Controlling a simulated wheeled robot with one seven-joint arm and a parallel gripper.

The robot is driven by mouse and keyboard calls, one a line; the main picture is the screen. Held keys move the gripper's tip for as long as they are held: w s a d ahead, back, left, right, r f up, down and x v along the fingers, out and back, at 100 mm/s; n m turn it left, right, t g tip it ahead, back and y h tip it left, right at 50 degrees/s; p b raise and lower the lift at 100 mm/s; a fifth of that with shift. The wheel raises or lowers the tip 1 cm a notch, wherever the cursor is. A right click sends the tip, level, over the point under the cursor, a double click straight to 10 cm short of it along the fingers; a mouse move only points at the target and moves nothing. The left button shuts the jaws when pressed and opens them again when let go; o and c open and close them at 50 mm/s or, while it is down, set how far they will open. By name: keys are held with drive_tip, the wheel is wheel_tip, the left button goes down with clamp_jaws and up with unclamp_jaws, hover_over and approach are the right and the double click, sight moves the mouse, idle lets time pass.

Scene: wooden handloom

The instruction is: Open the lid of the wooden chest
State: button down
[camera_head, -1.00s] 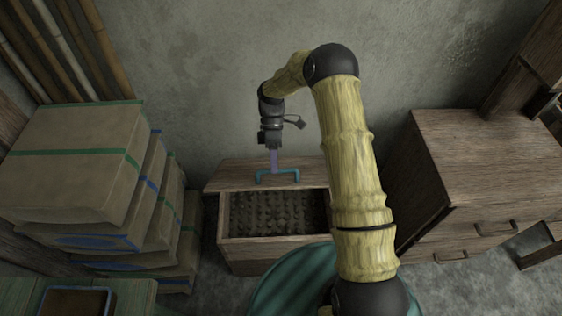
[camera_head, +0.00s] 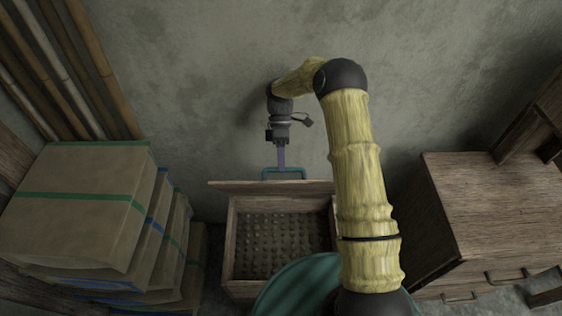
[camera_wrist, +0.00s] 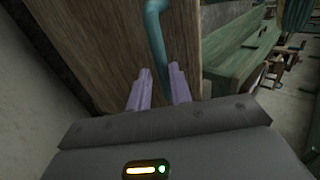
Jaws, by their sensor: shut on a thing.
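The wooden chest (camera_head: 229,255) stands against the wall, its dark, knobby inside exposed. Its lid (camera_head: 230,185) is raised at the back and shows as a narrow strip, so it looks close to upright. A teal handle (camera_head: 299,170) is fixed to the lid. My gripper (camera_head: 281,166) is at the handle, shut on it. In the wrist view, the purple fingers (camera_wrist: 158,88) sit on either side of the handle (camera_wrist: 155,25), against the wooden face of the lid (camera_wrist: 95,50). The handle's lower part is hidden between the fingers.
Stacked boxes (camera_head: 75,205) with green and blue bands stand close on the left. A wooden cabinet (camera_head: 495,205) stands on the right. Bamboo poles (camera_head: 62,70) lean at the back left. The plaster wall (camera_head: 210,80) is close behind the lid.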

drive_tip(key=shift+w+d+f, duration=0.2)
drive_tip(key=shift+d+f, duration=0.05)
drive_tip(key=shift+f, duration=0.5)
drive_tip(key=c, duration=1.7)
unclamp_jaws()
drive_tip(key=o, duration=0.3)
drive_tip(key=shift+w+f, duration=0.1)
drive_tip(key=shift+w, duration=0.2)
drive_tip(key=shift+a, duration=0.1)
drive_tip(key=shift+a+r, duration=0.1)
drive_tip(key=shift+r, duration=0.1)
drive_tip(key=shift+r, duration=0.15)
